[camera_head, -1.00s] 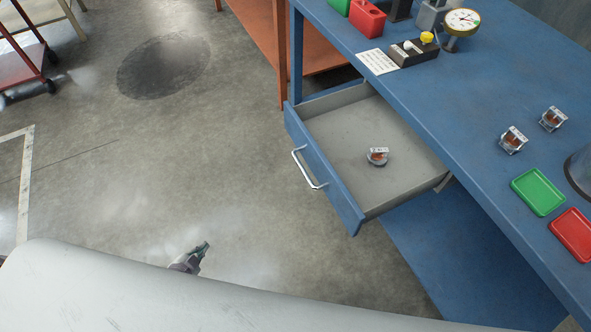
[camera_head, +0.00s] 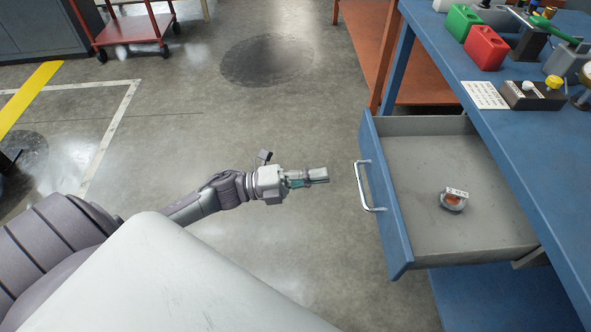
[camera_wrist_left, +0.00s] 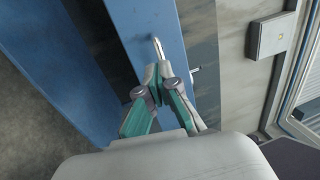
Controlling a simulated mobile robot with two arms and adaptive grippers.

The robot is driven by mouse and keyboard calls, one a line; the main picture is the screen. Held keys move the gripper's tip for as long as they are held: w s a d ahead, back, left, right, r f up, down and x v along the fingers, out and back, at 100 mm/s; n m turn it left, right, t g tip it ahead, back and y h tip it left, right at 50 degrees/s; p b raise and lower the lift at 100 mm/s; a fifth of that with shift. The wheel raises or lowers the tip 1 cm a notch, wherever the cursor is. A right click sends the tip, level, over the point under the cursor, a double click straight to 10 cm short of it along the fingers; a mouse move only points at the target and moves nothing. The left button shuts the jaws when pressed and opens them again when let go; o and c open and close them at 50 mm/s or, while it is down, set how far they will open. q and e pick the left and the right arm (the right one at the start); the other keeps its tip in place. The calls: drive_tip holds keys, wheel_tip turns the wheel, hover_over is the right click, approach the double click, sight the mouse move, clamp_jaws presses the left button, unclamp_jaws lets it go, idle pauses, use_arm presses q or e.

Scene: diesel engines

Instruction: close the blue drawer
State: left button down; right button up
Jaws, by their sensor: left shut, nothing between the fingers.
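The blue drawer (camera_head: 386,197) is pulled out from the blue workbench (camera_head: 520,160), with its grey inside showing. A small metal part with a copper-coloured middle (camera_head: 453,200) lies in it. A silver bar handle (camera_head: 365,187) is on the drawer front. My left gripper (camera_head: 322,175) points right at the handle, a short gap to its left. Its fingers are shut and empty. In the left wrist view, the fingertips (camera_wrist_left: 161,68) are together, with the blue drawer front (camera_wrist_left: 145,25) and the handle end (camera_wrist_left: 158,48) beyond them. My right gripper is not in view.
Red (camera_head: 486,47) and green (camera_head: 462,22) cans and a black switch box (camera_head: 532,95) stand on the bench. An orange table (camera_head: 425,85) is behind the drawer. A red cart (camera_head: 125,28) stands far left.

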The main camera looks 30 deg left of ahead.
use_arm(q)
drive_tip(key=shift+x, duration=2.7)
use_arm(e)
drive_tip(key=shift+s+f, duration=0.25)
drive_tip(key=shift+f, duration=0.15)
use_arm(q)
drive_tip(key=b, duration=0.2)
approach(445, 176)
wheel_tip(445, 176, up, 5)
drive_tip(key=shift+w+f, duration=0.15)
drive_tip(key=shift+f, duration=0.05)
drive_tip(key=x, duration=0.3)
drive_tip(key=f+b+x, duration=0.1)
drive_tip(key=x, duration=0.2)
drive_tip(key=b+x, duration=0.1)
drive_tip(key=x, duration=0.2)
drive_tip(key=shift+d+f, duration=0.15)
drive_tip(key=shift+f, duration=0.25)
drive_tip(key=shift+w+d, duration=0.15)
drive_tip(key=shift+d, duration=0.05)
drive_tip(key=shift+d+r, duration=0.1)
drive_tip(key=shift+r, duration=0.15)
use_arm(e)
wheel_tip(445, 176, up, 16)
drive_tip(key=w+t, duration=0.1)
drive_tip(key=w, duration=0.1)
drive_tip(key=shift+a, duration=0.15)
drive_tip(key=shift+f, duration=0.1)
